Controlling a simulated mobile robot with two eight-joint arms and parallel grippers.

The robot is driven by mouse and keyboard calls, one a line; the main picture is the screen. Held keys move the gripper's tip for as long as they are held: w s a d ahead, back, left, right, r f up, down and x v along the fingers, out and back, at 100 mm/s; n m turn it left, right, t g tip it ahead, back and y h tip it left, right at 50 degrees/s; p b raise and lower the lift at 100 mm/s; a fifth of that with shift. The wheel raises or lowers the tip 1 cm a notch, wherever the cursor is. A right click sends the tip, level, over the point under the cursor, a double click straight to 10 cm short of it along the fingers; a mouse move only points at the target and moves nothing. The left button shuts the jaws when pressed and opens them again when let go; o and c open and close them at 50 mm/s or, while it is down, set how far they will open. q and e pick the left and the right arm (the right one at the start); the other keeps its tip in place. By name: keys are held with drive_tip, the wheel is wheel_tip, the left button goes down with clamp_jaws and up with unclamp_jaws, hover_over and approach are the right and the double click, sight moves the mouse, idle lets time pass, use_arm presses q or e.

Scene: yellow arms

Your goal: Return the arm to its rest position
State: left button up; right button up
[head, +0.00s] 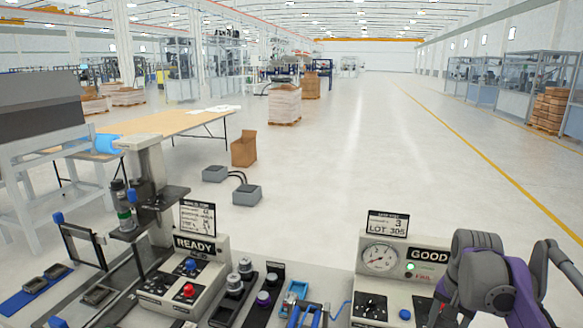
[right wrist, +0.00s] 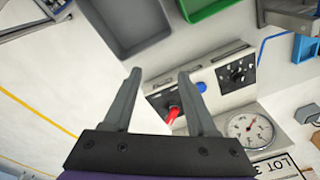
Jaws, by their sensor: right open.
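My right arm (head: 490,275), grey and purple, is at the lower right of the head view, in front of the gauge station. In the right wrist view my right gripper (right wrist: 159,72) has its two grey fingers spread wide, with nothing held between them. Behind the fingers is the gauge station (right wrist: 215,85), with a round dial (right wrist: 250,130), a blue button (right wrist: 201,86) and a red part (right wrist: 173,113) close to the right finger. I cannot tell whether the finger touches anything. My left gripper does not show.
The GOOD station (head: 430,256) stands beside my right arm. A READY station (head: 195,265) with buttons and a press (head: 150,175) stand at left. A grey bin (right wrist: 125,25) and a green bin (right wrist: 200,8) show in the wrist view. Open floor (head: 330,180) lies beyond the bench.

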drive_tip(key=s+a+f+n+t, duration=0.2)
drive_tip(key=s+a+f+n, duration=0.3)
drive_tip(key=s+a+f, duration=0.2)
drive_tip(key=s+a+f+n+t, duration=0.2)
drive_tip(key=s+a+f+n, duration=0.3)
drive_tip(key=s+a, duration=0.5)
drive_tip(key=shift+s+f, duration=0.8)
drive_tip(key=shift+f, duration=0.15)
drive_tip(key=shift+w+a, duration=0.1)
drive_tip(key=shift+c, duration=0.5)
idle(0.4)
